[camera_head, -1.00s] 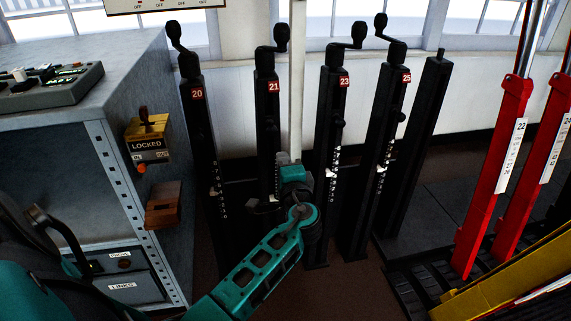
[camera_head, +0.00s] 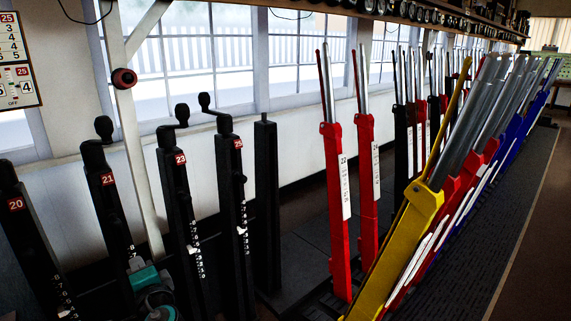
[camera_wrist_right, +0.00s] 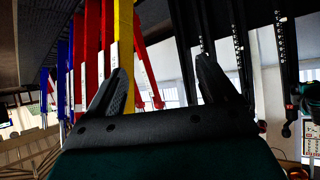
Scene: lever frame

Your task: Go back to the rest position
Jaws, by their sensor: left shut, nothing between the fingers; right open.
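My left gripper (camera_head: 138,268) shows at the lower left of the head view, in front of the black posts numbered 21 (camera_head: 108,190) and 23 (camera_head: 182,205). Only part of its teal wrist shows. It is shut and empty, and its fingertips are hard to make out against the dark posts. My right gripper (camera_wrist_right: 163,85) is open and empty in the right wrist view, its two dark fingers spread wide. The right arm is not in the head view. Part of my teal left arm (camera_wrist_right: 308,97) shows at the right edge of the wrist view.
Black crank posts 20 (camera_head: 28,240) and 25 (camera_head: 232,200) stand at the left. A red lever (camera_head: 337,190) and a leaning yellow lever (camera_head: 415,215) stand right of them, with several red and blue levers beyond. Dark floor (camera_head: 500,210) is clear at right.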

